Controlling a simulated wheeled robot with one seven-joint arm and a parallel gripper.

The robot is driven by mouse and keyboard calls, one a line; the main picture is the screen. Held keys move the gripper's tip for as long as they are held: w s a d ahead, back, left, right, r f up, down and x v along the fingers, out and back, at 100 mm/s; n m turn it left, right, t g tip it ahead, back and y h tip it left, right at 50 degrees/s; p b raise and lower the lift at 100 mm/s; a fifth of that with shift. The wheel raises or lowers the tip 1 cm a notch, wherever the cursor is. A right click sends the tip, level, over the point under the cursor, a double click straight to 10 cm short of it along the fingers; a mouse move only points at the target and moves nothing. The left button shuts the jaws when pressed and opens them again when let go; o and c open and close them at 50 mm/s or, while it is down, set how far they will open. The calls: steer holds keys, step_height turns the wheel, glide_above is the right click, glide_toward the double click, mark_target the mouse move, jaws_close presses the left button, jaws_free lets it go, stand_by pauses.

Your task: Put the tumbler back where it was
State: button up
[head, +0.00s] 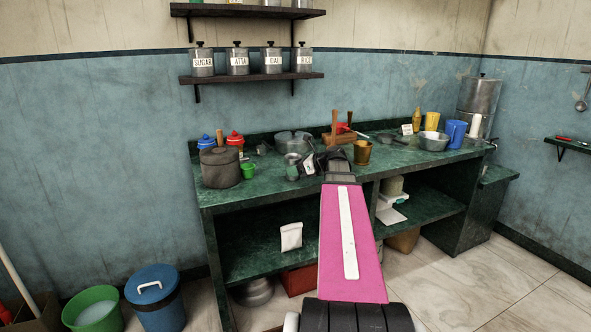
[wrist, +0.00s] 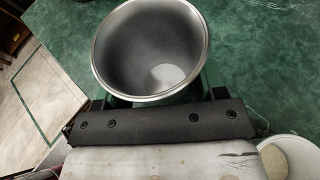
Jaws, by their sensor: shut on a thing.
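A grey steel tumbler (wrist: 112,50) fills the top middle of the wrist view, its open mouth towards the camera and its inside empty. My gripper (wrist: 157,98) is shut on it, with dark fingers at its two sides. In the head view my gripper (head: 304,165) is over the green counter, left of the brass cup, and the tumbler (head: 292,167) shows at its left. The tumbler's base is hidden, so I cannot tell whether it touches the counter.
The green counter (head: 250,194) holds a dark canister (head: 220,168), a green mug (head: 248,171), a brass cup (head: 362,153), a wooden rack (head: 338,135), a steel bowl (head: 433,141) and a blue cup (head: 456,133). Its front edge is partly clear.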

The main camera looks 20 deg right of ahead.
steer(key=o, duration=1)
steer(key=shift+f, duration=0.1)
steer(key=shift+c, duration=0.2)
steer(key=v, duration=1.2)
